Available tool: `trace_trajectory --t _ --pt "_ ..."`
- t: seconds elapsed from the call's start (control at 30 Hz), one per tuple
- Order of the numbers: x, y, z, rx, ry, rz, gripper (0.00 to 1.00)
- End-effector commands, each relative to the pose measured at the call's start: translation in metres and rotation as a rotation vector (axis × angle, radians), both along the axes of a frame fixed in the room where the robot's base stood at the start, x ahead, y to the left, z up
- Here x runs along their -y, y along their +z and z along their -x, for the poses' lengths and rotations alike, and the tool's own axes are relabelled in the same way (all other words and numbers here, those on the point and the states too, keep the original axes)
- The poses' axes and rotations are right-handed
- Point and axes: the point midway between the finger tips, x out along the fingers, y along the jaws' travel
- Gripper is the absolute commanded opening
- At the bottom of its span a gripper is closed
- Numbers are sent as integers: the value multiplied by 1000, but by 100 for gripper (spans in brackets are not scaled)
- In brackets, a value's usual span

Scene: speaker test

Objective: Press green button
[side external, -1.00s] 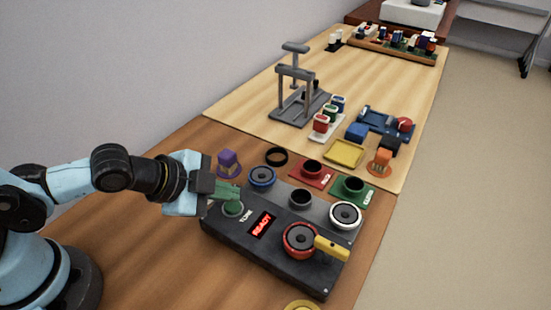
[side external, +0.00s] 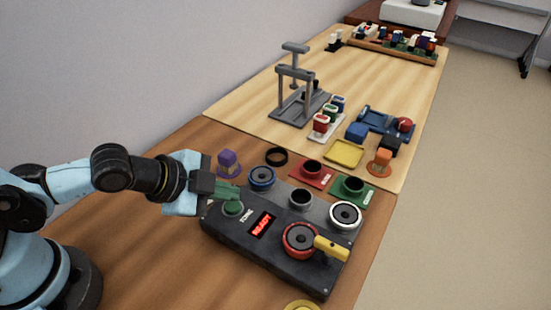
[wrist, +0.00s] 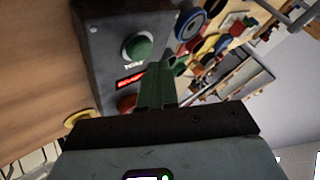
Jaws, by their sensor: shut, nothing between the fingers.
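The green button (side external: 232,208) is a round dome in a grey ring at the near left corner of a dark test box (side external: 285,262), beside the word TONE. It also shows in the wrist view (wrist: 138,48), beyond the fingertips. My gripper (side external: 237,193) has green fingers, shut and empty, just above and behind the button in the side view. In the wrist view the fingers (wrist: 157,70) show a gap to the button, though exact height is hard to tell. The red display (side external: 262,224) reads READY.
A purple block (side external: 229,163) stands behind my gripper. A grey press frame (side external: 296,90) stands farther back.

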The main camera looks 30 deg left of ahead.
Motion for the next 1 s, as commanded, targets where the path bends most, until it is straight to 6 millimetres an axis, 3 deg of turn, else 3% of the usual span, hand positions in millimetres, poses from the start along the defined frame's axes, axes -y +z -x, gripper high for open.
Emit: trace_trajectory --t 1.0 --pt "0 -8 0 0 0 0 0"
